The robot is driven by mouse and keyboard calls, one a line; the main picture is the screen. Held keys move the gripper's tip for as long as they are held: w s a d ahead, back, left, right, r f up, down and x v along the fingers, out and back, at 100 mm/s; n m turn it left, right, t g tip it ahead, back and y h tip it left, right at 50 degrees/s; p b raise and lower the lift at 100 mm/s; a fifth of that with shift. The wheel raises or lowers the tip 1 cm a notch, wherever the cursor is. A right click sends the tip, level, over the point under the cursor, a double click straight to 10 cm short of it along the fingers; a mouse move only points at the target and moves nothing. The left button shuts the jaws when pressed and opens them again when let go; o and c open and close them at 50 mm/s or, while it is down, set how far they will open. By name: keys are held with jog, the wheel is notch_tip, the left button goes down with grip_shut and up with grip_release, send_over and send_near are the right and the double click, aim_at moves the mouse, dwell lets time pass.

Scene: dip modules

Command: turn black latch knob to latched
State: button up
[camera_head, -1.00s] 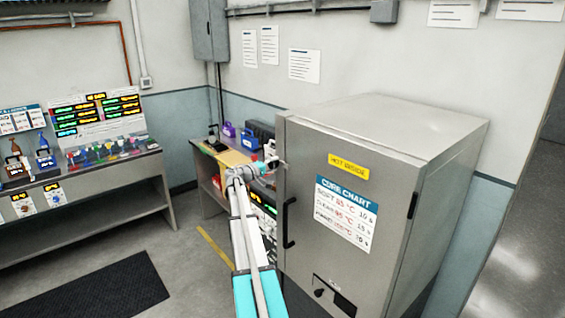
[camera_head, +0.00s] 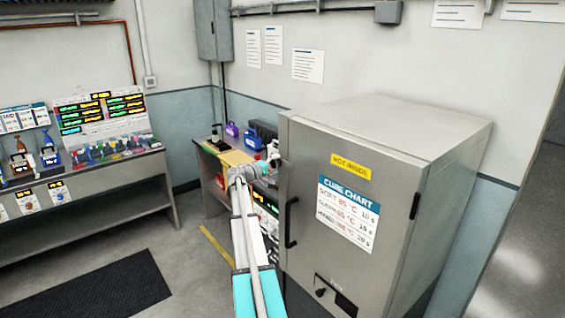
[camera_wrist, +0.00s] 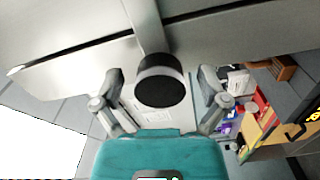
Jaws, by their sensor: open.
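The black latch knob (camera_wrist: 160,88), a round dark cylinder with a light-grey collar, sits on pale metal in the wrist view. My gripper (camera_wrist: 161,80) is open, with one finger on each side of the knob and visible gaps between. I cannot tell how deep the fingers reach along it. In the head view my gripper (camera_head: 273,152) is at the upper left edge of the grey oven (camera_head: 335,250), whose door looks closed. The latch knob cannot be made out there.
The oven door has a black bar handle (camera_head: 291,222) and a small black dial (camera_head: 320,292) low down. A bench (camera_head: 207,150) with bottles and boxes stands behind my arm. Another bench (camera_head: 110,165) is at left. The floor with a black mat (camera_head: 95,290) is clear.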

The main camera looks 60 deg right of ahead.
jog(key=shift+s, duration=0.1)
jog(key=v, duration=1.2)
dwell(0.6)
jog(key=w+a+f+n+t+y, duration=0.1)
jog(key=a+f+t+y, duration=0.3)
jog(key=a, duration=0.7)
jog(key=a+f+g+y+b, duration=0.1)
jog(key=a+f, duration=0.4)
jog(key=a, duration=0.5)
jog(key=w+a+f+n+t+y, duration=0.1)
jog(key=a+f+t+y, duration=0.3)
jog(key=a, duration=0.7)
jog(key=s+a+f+n+y, duration=0.1)
jog(key=s+a+f+y, duration=0.1)
jog(key=a, duration=0.8)
jog(key=s+a+f+n+y, duration=0.1)
jog(key=s+a+f+y, duration=0.2)
jog(key=a, duration=0.8)
jog(key=s+a+f+n+g+y, duration=0.1)
jog(key=s+a+f+n+y, duration=0.1)
jog(key=a, duration=0.9)
jog(key=shift+s+a+f+y+b, duration=0.25)
jog(key=shift+s+y+b, duration=0.25)
jog(key=shift+s, duration=0.55)
